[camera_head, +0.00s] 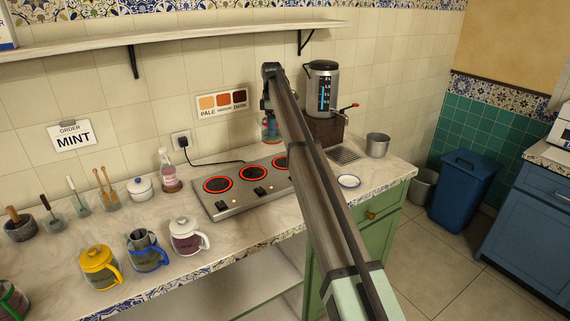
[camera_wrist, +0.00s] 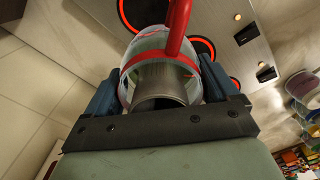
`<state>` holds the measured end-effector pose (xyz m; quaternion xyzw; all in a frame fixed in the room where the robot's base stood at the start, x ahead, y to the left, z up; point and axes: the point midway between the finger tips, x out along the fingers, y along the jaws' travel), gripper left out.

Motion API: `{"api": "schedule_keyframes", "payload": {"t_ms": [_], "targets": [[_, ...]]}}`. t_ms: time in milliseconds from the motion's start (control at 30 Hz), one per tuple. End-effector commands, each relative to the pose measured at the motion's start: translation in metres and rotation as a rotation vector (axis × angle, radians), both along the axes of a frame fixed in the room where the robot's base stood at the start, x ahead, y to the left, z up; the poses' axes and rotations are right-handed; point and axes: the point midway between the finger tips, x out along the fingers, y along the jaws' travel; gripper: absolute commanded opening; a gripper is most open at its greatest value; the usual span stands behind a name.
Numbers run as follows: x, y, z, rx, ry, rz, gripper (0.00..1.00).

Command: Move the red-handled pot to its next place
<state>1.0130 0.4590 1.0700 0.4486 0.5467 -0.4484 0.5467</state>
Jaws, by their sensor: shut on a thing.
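The red-handled pot (camera_wrist: 139,54) is a clear glass pot with a red band, a red handle (camera_wrist: 178,28) and a grey metal cylinder inside. In the wrist view it sits between the two fingers of my gripper (camera_wrist: 160,88), which is shut on it. In the head view the pot (camera_head: 270,132) shows at the back of the counter, behind the hot plate and left of the metal urn, partly hidden by my arm. Whether its base touches anything cannot be told. The hot plate (camera_head: 232,206) has three red-ringed burners, the right one partly behind my arm.
The metal urn (camera_head: 322,84) with a gauge and red-tipped tap stands at the back right, near a drain grille (camera_head: 343,155), steel cup (camera_head: 377,145) and small saucer (camera_head: 348,181). Yellow (camera_head: 98,268), blue (camera_head: 147,252) and white (camera_head: 185,236) pots stand along the front edge.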

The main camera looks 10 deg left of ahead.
Motion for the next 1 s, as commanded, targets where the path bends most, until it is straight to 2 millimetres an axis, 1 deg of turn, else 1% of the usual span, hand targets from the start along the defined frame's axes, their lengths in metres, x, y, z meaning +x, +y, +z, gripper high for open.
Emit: {"api": "schedule_keyframes", "payload": {"t_ms": [33, 100, 200, 300, 467, 700, 933, 1000], "targets": [[0.009, -0.012, -0.002, 0.000, 0.000, 0.003, 0.39], [0.016, -0.025, -0.006, 0.000, 0.000, 0.010, 0.39], [0.024, -0.037, -0.009, 0.000, 0.000, 0.016, 0.39], [0.027, -0.043, -0.012, 0.000, 0.000, 0.021, 0.39], [0.027, -0.046, -0.026, 0.000, 0.001, 0.023, 0.39], [0.027, -0.045, -0.063, 0.000, 0.001, 0.022, 0.39], [0.027, -0.045, -0.080, 0.000, 0.000, 0.021, 0.39], [0.027, -0.045, -0.088, 0.000, 0.001, 0.021, 0.39]]}}
